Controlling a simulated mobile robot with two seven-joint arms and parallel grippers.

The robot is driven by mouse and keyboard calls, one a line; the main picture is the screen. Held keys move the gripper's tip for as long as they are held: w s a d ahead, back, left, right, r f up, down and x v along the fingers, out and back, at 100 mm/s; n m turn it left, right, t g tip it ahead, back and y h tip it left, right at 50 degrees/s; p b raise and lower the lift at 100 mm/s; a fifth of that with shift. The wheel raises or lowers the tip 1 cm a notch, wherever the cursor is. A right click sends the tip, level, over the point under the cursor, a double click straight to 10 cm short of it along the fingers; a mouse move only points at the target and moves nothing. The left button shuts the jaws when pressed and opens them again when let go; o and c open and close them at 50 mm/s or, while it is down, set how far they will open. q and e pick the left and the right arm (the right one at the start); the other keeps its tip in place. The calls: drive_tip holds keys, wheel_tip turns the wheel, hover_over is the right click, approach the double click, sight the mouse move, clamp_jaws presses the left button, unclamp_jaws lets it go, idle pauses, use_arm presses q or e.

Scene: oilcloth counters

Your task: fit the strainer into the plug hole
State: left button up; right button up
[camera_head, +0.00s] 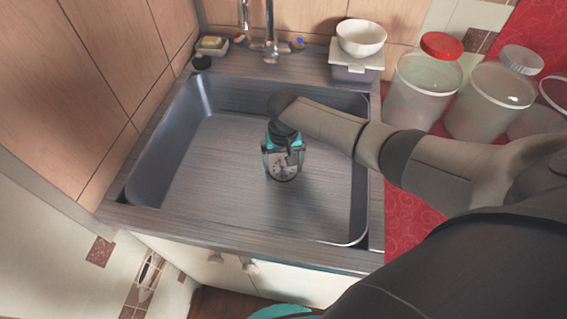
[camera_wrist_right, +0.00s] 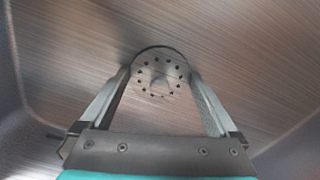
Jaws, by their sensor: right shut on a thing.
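The strainer (camera_wrist_right: 160,72) is a round grey metal disc with a ring of small dark holes and a raised middle. My right gripper (camera_head: 283,174) reaches down into the sink basin and is shut on the strainer (camera_head: 285,172). In the right wrist view the two fingers of the gripper (camera_wrist_right: 160,82) press on opposite sides of the disc. The strainer is over the basin floor near its middle; I cannot tell whether it touches. The plug hole is not visible and may be hidden under the strainer. My left gripper is not in view.
The metal sink (camera_head: 230,200) has raised walls around the arm. A faucet (camera_head: 270,45) stands at the back. A white bowl (camera_head: 361,38) sits on a box at the back right. Clear jars (camera_head: 421,95) stand on the red oilcloth (camera_head: 405,215) to the right. The basin's left side is clear.

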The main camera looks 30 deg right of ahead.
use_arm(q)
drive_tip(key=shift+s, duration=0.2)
use_arm(e)
drive_tip(key=shift+s+f, duration=0.25)
drive_tip(key=shift+f, duration=0.1)
drive_tip(key=o, duration=0.9)
drive_tip(key=shift+f, duration=0.1)
drive_tip(key=shift+r+p, duration=0.5)
drive_tip(key=shift+p, duration=0.1)
drive_tip(key=shift+w+r+p, duration=0.1)
drive_tip(key=shift+r+p, duration=0.45)
wheel_tip(320, 180, up, 3)
drive_tip(key=p, duration=0.3)
drive_tip(key=shift+w+r, duration=0.1)
drive_tip(key=shift+r, duration=0.05)
use_arm(q)
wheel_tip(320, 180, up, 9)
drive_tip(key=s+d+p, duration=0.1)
drive_tip(key=p, duration=0.3)
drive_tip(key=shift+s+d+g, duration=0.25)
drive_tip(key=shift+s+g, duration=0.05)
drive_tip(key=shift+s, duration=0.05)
use_arm(e)
drive_tip(key=shift+r, duration=1.5)
